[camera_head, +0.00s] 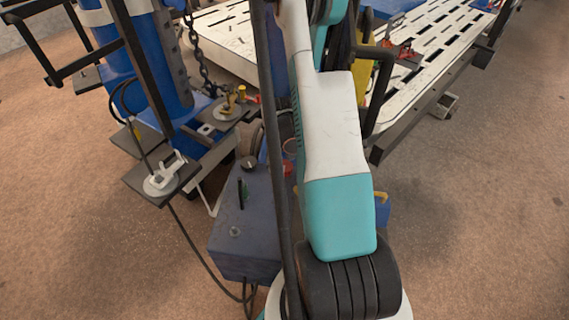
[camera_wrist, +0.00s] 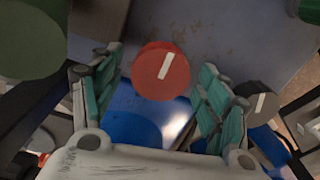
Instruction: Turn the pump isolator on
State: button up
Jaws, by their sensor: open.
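A red round knob (camera_wrist: 160,71) with a white line across its face shows in the wrist view; it looks like the pump isolator. The white line runs steeply, its top leaning right. The knob sits on a worn blue-grey panel (camera_wrist: 225,35). My gripper (camera_wrist: 157,62) is open, with one teal finger on each side of the knob in the picture. Gaps show between the fingers and the knob, and I cannot tell how far off it is.
A dark knob (camera_wrist: 256,104) with a white mark is just right of my right finger. A green round thing (camera_wrist: 30,40) fills the upper left. In the head view a blue-grey box (camera_head: 245,225) stands left of my arm, and a slotted white table (camera_head: 425,50) lies behind.

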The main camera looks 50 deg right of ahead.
aim_at(284, 165)
notch_tip(284, 165, up, 12)
dwell(0.7)
dwell(0.5)
